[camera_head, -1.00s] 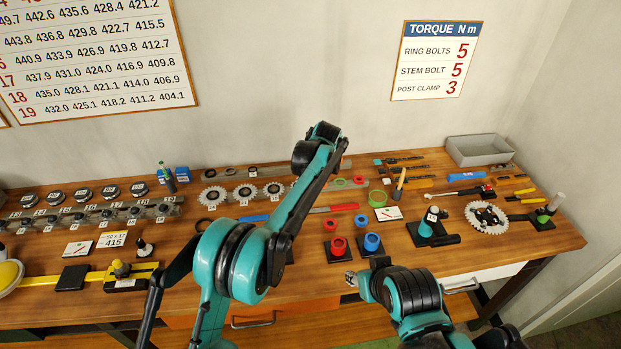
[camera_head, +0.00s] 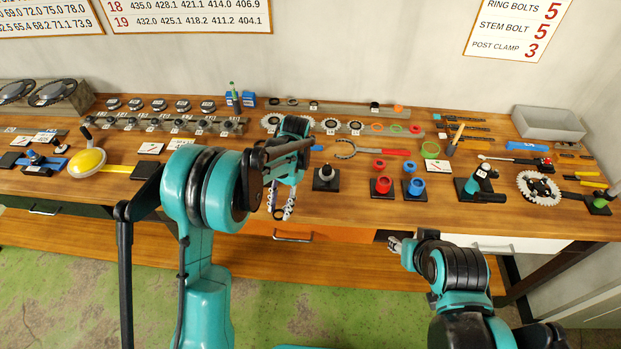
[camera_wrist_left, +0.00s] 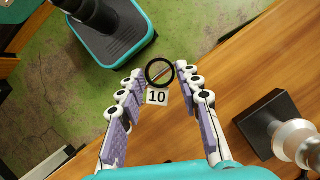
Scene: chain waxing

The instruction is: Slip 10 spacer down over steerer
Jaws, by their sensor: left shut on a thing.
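The 10 spacer (camera_wrist_left: 160,72) is a thin black ring with a white "10" tag, in the left wrist view. My left gripper (camera_wrist_left: 160,78) is shut on it between its fingertips. In the head view my left gripper (camera_head: 281,213) points down near the bench's front edge; the ring is too small to make out there. A teal and black upright piece (camera_head: 479,178) with a white tag, on a black base at the right, may be the steerer; I cannot tell for sure. My right gripper (camera_head: 394,244) is low before the bench, its jaws unclear.
Red (camera_head: 381,184) and blue (camera_head: 415,185) cups stand farther right. A rail (camera_head: 345,107) with rings is at the back. A chainring (camera_head: 538,188) is right of the upright piece.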

